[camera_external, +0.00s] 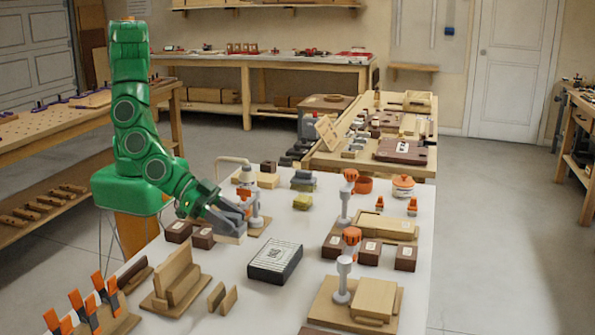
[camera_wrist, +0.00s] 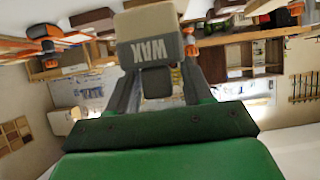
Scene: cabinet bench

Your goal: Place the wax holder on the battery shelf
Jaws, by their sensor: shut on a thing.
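The wax holder (camera_wrist: 152,40) fills the top middle of the wrist view, a beige and dark grey block marked WAX, its letters upside down. My gripper (camera_wrist: 154,85) is shut on it, with one finger on each side. I cannot tell if that block touches the bench. I cannot make out a battery label, so I cannot tell which thing is the battery shelf.
The white bench (camera_external: 232,286) is crowded. A black labelled box (camera_external: 274,262) lies in front of my gripper. Small dark blocks (camera_external: 190,234) are to its left, a wooden stand (camera_external: 175,283) at front left. Orange-topped clamps (camera_external: 345,262) stand at the right. Bare patches lie between them.

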